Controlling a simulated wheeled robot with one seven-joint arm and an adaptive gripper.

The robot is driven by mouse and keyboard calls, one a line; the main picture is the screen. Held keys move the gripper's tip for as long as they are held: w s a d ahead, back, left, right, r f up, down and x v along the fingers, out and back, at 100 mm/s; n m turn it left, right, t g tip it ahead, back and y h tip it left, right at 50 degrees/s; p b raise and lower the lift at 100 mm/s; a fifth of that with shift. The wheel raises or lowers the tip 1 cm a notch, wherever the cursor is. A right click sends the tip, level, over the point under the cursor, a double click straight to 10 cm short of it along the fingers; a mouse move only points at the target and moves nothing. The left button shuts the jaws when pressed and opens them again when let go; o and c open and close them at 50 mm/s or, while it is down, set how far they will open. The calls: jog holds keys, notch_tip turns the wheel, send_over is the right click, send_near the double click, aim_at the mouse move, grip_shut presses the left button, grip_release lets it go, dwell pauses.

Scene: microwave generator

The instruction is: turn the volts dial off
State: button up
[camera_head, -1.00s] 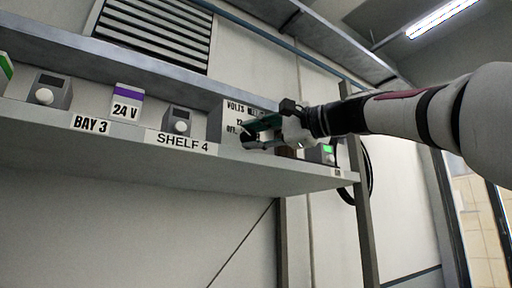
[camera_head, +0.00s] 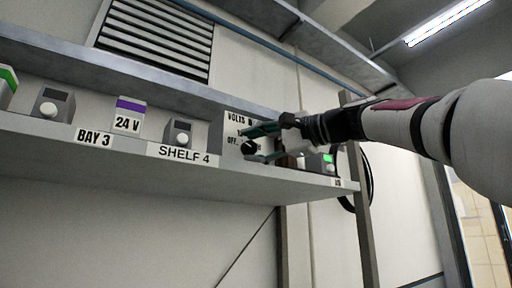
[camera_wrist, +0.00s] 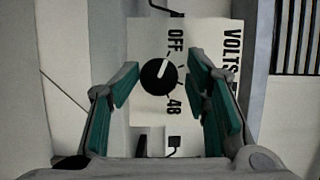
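The volts dial is a round black knob (camera_wrist: 158,77) with a white pointer mark, on a light panel. In the wrist view the mark slants towards the OFF label (camera_wrist: 176,40); I cannot tell whether it lines up exactly. The 48 label (camera_wrist: 173,105) is on the other side. In the head view the dial (camera_head: 249,148) is on the front of a grey box (camera_head: 229,130) on the shelf. My gripper (camera_wrist: 165,75) is open, its green-padded fingers on either side of the dial with gaps. In the head view my gripper (camera_head: 262,143) is in front of the box.
Smaller dial boxes, including one above the SHELF 4 label (camera_head: 180,132), stand left on the shelf (camera_head: 120,160). A purple-topped 24 V box (camera_head: 128,115) is between them. A unit with a green display (camera_head: 327,160) stands right of my gripper.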

jog(key=shift+d+f, duration=0.15)
dwell(0.3)
jog(key=shift+s+d, duration=0.1)
jog(key=shift+d, duration=0.2)
jog(key=v, duration=0.7)
jog(key=shift+s, duration=0.15)
